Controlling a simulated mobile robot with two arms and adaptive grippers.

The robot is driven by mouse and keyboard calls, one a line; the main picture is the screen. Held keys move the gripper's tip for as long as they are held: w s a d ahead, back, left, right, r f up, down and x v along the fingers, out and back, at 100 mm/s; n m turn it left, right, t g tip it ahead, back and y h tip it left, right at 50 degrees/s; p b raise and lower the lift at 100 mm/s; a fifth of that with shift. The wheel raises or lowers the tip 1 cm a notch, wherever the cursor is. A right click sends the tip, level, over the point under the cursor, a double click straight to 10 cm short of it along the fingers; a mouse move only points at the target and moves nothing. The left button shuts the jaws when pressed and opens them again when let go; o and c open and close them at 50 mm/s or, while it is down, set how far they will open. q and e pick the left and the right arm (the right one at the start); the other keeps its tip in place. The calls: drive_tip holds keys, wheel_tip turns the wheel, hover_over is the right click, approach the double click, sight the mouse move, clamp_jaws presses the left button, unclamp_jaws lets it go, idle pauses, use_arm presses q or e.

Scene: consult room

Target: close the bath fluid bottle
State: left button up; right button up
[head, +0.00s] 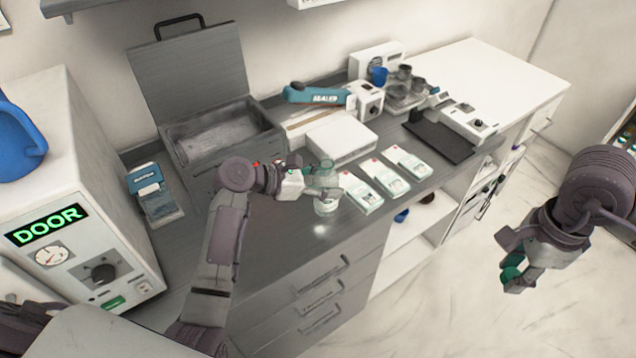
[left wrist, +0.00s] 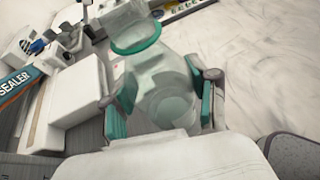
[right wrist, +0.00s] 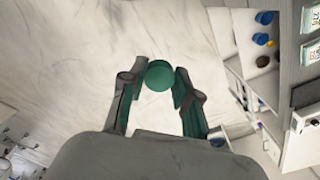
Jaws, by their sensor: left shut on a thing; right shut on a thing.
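The bath fluid bottle (head: 325,207) is clear, with a green ring at its neck, and is over the counter near its front edge. I cannot tell whether its base touches the counter. My left gripper (head: 318,186) is shut on it; in the left wrist view the bottle body (left wrist: 168,95) sits between the two green-padded fingers, and the green-rimmed mouth (left wrist: 137,45) has no cap on it. My right gripper (head: 513,271) is off to the right, over the floor, apart from the bottle. It is shut on a round green cap (right wrist: 159,75), held between its fingertips.
Several white packets (head: 361,193) lie right of the bottle. A white box (head: 341,139) and a teal sealer (head: 316,95) stand behind it. An open grey bin (head: 222,135) and a device with a DOOR display (head: 47,225) are at left. Clear floor (head: 440,290) lies between the counter and my right gripper.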

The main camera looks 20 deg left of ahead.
use_arm(q)
drive_tip(key=s+d+r, duration=0.3)
drive_tip(key=d+r, duration=0.2)
drive_tip(key=d, duration=0.2)
drive_tip(key=shift+s+d+b, duration=0.25)
drive_tip(key=shift+s+b, duration=0.05)
drive_tip(key=shift+b, duration=0.15)
use_arm(e)
drive_tip(key=shift+f, duration=0.55)
idle(0.5)
use_arm(q)
drive_tip(key=o, duration=0.6)
clamp_jaws()
